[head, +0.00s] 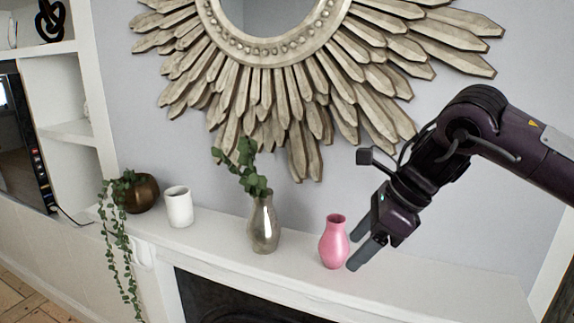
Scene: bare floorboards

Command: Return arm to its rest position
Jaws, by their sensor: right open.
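My right arm comes in from the right side of the head view. Its gripper (361,250) is open and empty, pointing down and left over the mantel shelf. The fingertips are close to the right side of a pink vase (333,243), which stands upright on the shelf. I cannot tell whether a finger touches the vase. My left gripper is not in view.
The white mantel (440,285) also holds a silver vase (264,224) with leafy stems, a white cup (179,207) and a brown pot (141,194) with a trailing plant. A sunburst mirror (290,75) hangs behind. The shelf's right part is clear.

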